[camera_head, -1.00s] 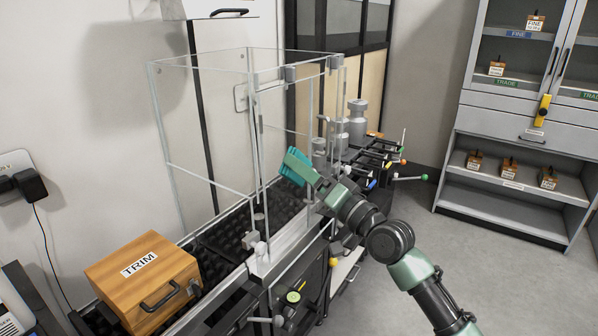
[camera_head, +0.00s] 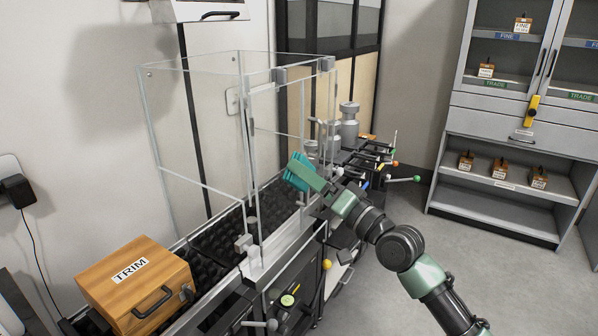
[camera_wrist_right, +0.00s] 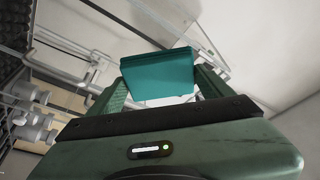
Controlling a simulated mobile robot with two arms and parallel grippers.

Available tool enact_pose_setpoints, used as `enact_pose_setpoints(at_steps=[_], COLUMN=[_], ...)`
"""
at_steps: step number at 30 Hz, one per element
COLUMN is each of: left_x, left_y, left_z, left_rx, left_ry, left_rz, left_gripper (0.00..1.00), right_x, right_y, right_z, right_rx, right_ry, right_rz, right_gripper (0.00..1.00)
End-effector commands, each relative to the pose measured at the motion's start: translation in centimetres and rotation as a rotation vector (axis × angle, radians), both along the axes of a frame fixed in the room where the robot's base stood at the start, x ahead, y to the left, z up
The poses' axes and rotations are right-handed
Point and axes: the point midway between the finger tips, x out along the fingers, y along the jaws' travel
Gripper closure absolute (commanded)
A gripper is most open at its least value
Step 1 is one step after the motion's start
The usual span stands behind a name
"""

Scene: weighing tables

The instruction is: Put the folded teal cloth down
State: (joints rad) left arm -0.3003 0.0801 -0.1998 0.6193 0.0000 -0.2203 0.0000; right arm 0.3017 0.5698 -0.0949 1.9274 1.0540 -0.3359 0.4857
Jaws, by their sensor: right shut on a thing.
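The folded teal cloth (camera_head: 298,172) is held up in the air by my right gripper (camera_head: 305,178), in front of the clear glass case. In the right wrist view the cloth (camera_wrist_right: 158,75) sits between the two green fingers of my right gripper (camera_wrist_right: 160,85), which are shut on it. In the head view the cloth overlaps the near right side of the case (camera_head: 215,130); I cannot tell how far it is from the glass. My left gripper is out of view.
A wooden TRIM box (camera_head: 118,290) stands at the lower left on the dark bench. Grey metal weights (camera_head: 349,125) and rods with coloured knobs (camera_head: 390,165) lie beyond the case. A grey cabinet (camera_head: 500,185) with small tagged blocks stands at the right. The floor between is clear.

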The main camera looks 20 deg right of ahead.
Motion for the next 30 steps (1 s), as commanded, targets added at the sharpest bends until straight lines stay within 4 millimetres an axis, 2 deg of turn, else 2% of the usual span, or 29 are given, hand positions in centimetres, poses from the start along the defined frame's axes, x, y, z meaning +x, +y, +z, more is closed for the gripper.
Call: enact_pose_setpoints(at_steps=[8, 11, 14, 17, 21, 25, 30], left_x=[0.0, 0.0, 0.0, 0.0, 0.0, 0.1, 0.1], left_y=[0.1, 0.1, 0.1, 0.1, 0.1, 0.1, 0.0], left_z=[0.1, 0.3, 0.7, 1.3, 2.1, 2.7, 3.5], left_rx=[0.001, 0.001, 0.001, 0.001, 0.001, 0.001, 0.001], left_ry=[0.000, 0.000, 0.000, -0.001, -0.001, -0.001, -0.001], left_rz=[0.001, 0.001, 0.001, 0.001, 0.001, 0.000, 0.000], left_gripper=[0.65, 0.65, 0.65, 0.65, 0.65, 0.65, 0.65], right_x=[-0.1, -0.8, -2.3, -5.0, -9.9, -14.9, -20.7], right_y=[0.1, 0.8, 2.0, 3.4, 5.0, 5.7, 5.6], right_z=[-0.2, -1.5, -4.0, -7.1, -10.8, -13.0, -14.3], right_rx=[0.001, 0.001, 0.002, 0.007, 0.018, 0.026, 0.023], right_ry=[0.000, 0.001, -0.001, -0.007, -0.019, -0.022, -0.013], right_rz=[0.000, -0.002, -0.010, -0.031, -0.092, -0.174, -0.297], right_gripper=[0.63, 0.63, 0.63, 0.63, 0.63, 0.63, 0.63])
